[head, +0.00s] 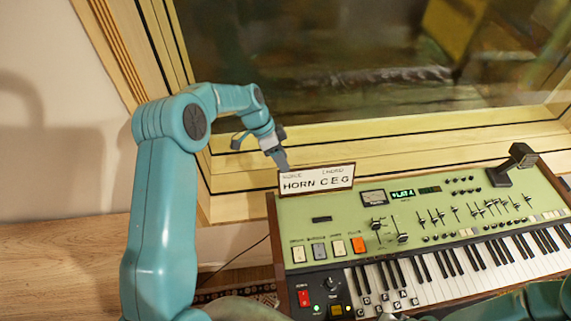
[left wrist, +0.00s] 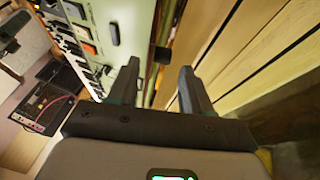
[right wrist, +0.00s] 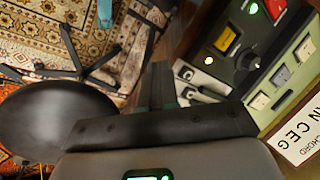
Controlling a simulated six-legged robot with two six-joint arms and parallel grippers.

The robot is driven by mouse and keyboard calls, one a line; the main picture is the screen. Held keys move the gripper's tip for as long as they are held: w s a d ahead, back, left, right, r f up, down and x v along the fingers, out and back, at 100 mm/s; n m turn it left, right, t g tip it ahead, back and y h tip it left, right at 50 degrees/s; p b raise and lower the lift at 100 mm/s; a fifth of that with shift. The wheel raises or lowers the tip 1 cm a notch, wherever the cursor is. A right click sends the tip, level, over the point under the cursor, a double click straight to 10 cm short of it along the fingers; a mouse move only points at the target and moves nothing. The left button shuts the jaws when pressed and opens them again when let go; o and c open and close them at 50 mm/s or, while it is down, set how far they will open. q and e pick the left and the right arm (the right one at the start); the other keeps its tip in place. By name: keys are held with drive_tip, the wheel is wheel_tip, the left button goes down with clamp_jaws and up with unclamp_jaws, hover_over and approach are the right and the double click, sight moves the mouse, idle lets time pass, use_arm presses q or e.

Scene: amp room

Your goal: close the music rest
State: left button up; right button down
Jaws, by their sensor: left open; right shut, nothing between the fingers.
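A white framed panel reading HORN C E G (head: 316,179) stands upright at the back left edge of the green keyboard (head: 350,208); I cannot tell for sure that it is the music rest. My left gripper (head: 281,160) is at the panel's top left corner; whether it touches is unclear. In the left wrist view its fingers (left wrist: 160,88) are apart, with the keyboard's back edge beyond them. My right gripper (right wrist: 160,85) is shut and empty, over the keyboard's left end; the panel's lettered face (right wrist: 298,138) shows at the right of that view.
A black upright fitting (head: 515,165) stands at the keyboard's back right. A wooden window frame (head: 400,140) runs close behind the keyboard. In the right wrist view, a round black seat (right wrist: 50,118) and a patterned rug (right wrist: 35,45) lie below.

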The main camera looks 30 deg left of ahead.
use_arm(q)
drive_tip(key=shift+x, duration=1.2)
drive_tip(key=shift+w+f, duration=0.1)
drive_tip(key=shift+f, duration=0.25)
drive_tip(key=shift+r, duration=0.15)
